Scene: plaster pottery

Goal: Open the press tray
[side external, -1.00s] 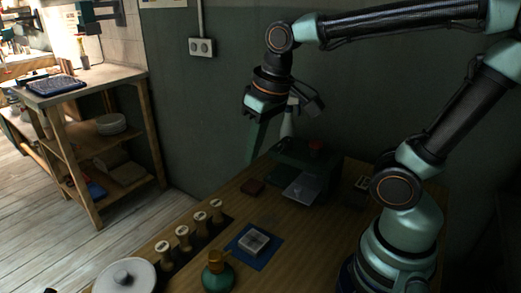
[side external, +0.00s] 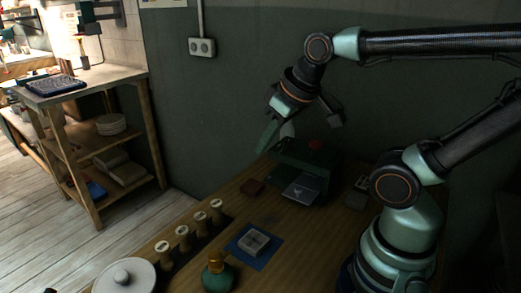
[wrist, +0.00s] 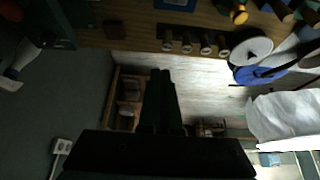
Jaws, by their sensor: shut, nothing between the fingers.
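The press (side external: 318,160) is a dark green machine with a red knob on top, at the back of the bench by the wall. A pale grey plate, apparently its tray (side external: 301,191), sticks out at the front over the wooden top. How far it is drawn out is hard to judge. My gripper (side external: 266,143) is above and left of the press, apart from the tray, with its fingers shut and empty. In the wrist view its dark fingers (wrist: 160,78) lie close together over the floor past the bench edge. Part of the press (wrist: 45,22) shows at upper left there.
A small brown block (side external: 252,187) lies left of the press. A blue mat (side external: 240,256) bears a pale square mold (side external: 254,242). Several stamps (side external: 184,234) stand in a row along the bench edge. A green bottle (side external: 217,277) and a round white lidded thing (side external: 125,277) are in front.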

